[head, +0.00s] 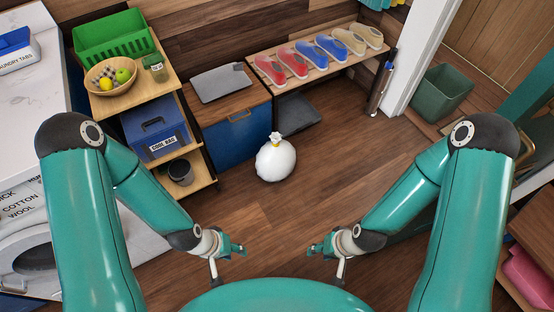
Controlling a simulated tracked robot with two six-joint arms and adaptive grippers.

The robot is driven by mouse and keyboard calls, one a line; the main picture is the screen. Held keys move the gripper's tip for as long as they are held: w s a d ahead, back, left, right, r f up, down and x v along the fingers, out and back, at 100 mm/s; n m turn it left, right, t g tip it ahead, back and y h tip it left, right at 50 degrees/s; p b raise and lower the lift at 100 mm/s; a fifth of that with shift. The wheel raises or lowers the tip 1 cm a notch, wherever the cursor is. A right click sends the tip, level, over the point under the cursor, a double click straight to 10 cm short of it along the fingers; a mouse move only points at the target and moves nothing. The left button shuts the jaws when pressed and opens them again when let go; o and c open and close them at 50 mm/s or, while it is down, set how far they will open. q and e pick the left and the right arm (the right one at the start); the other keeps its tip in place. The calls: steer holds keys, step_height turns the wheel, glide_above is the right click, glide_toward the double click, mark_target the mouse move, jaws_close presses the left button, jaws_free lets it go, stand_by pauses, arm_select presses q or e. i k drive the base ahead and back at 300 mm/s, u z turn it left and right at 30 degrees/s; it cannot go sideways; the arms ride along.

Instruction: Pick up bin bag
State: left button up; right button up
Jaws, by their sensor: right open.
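The white bin bag (275,160) stands on the wooden floor in the head view, near the middle, with a yellow tie at its gathered neck. My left gripper (242,249) is in front of the bag, low and to its left, apart from it. It is small in view, and I cannot tell whether its fingers are open or shut. My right gripper (311,249) is low and to the bag's right, open and apart from it. Nothing covers the bag.
A blue cabinet (233,152) stands behind the bag at left, beside a shelf unit holding a blue box (155,130). A shoe bench (318,75) is behind the bag. A green bin (441,94) stands at the right. Floor between grippers and bag is clear.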

mark_target(276, 160)
steer(key=u, duration=0.4)
steer(key=i, duration=1.2)
steer(key=z, duration=0.05)
